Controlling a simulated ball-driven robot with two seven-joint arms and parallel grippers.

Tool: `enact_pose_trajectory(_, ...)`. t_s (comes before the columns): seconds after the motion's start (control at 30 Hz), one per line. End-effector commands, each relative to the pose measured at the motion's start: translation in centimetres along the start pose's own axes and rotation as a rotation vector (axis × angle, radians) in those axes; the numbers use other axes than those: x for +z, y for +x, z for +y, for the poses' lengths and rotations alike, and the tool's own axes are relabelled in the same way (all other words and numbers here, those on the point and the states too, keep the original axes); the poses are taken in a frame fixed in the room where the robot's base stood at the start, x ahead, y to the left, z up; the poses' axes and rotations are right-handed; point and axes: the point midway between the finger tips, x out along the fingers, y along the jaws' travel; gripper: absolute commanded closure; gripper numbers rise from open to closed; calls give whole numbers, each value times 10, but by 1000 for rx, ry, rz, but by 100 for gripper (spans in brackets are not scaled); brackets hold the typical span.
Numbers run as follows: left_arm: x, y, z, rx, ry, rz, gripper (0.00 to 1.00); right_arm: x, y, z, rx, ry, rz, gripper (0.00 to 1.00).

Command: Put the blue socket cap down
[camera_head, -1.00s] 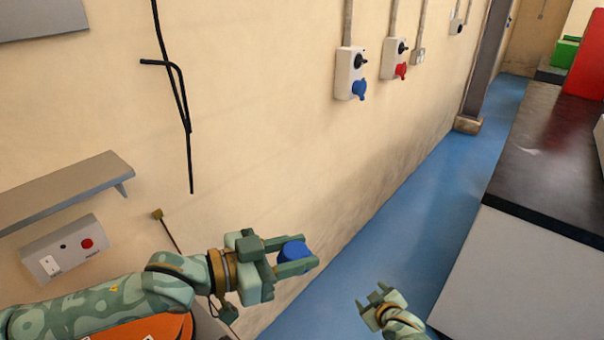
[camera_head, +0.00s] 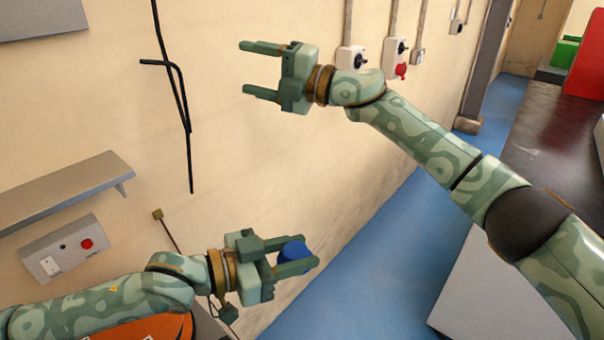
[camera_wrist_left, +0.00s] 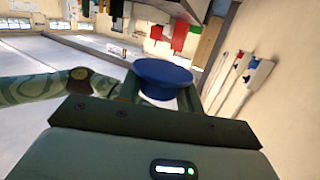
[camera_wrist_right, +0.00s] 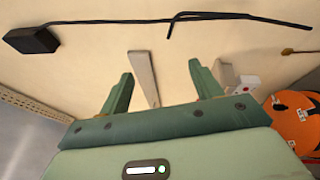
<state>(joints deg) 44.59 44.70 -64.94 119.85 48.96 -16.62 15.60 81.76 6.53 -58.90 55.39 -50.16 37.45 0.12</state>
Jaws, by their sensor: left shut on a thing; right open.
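The blue socket cap (camera_head: 292,252) is a short blue cylinder held between the fingers of my left gripper (camera_head: 308,252), in the air in front of the wall. It also shows between the fingers in the left wrist view (camera_wrist_left: 160,78). My right gripper (camera_head: 247,68) is open and empty, raised before the upper wall and pointing left. Its spread fingers also show in the right wrist view (camera_wrist_right: 161,72), with nothing between them.
A grey wall shelf (camera_head: 65,190) is at the left, above a grey switch box (camera_head: 65,249) with a red button. A black bent cable (camera_head: 185,110) hangs on the wall. The dark-topped bench (camera_head: 535,130) is at right.

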Motion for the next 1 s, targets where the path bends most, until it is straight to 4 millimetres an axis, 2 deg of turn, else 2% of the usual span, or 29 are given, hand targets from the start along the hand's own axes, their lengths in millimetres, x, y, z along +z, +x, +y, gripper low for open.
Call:
enact_pose_trajectory(0.03, 0, 0, 0, 0, 0, 0, 86, -28, 11, 24, -60, -116, 118, 36)
enact_pose_trajectory(0.07, 0, 0, 0, 0, 0, 0, 86, -47, 15, 33, -116, -190, 198, 36)
enact_pose_trajectory(0.1, 0, 0, 0, 0, 0, 0, 86, -74, 16, 39, -217, -293, 315, 36)
enact_pose_trajectory(0.17, 0, 0, 0, 0, 0, 0, 86, -104, 8, 34, -395, -415, 464, 36)
enact_pose_trajectory(0.23, 0, 0, 0, 0, 0, 0, 86, -125, -14, 15, -623, -505, 596, 36)
enact_pose_trajectory(0.3, 0, 0, 0, 0, 0, 0, 86, -134, -43, -9, -849, -534, 688, 36)
enact_pose_trajectory(0.4, 0, 0, 0, 0, 0, 0, 86, -141, -86, -45, -1117, -486, 779, 36)
enact_pose_trajectory(0.47, 0, 0, 0, 0, 0, 0, 86, -144, -106, -56, -1236, -444, 807, 36)
enact_pose_trajectory(0.53, 0, 0, 0, 0, 0, 0, 86, -148, -122, -59, -1329, -396, 824, 36)
enact_pose_trajectory(0.63, 0, 0, 0, 0, 0, 0, 86, -151, -136, -58, -1405, -332, 832, 36)
enact_pose_trajectory(0.77, 0, 0, 0, 0, 0, 0, 86, -158, -143, -59, -1436, -277, 847, 36)
enact_pose_trajectory(0.87, 0, 0, 0, 0, 0, 0, 86, -163, -145, -69, -1438, -268, 854, 36)
enact_pose_trajectory(1.0, 0, 0, 0, 0, 0, 0, 86, -173, -147, -94, -1435, -267, 855, 36)
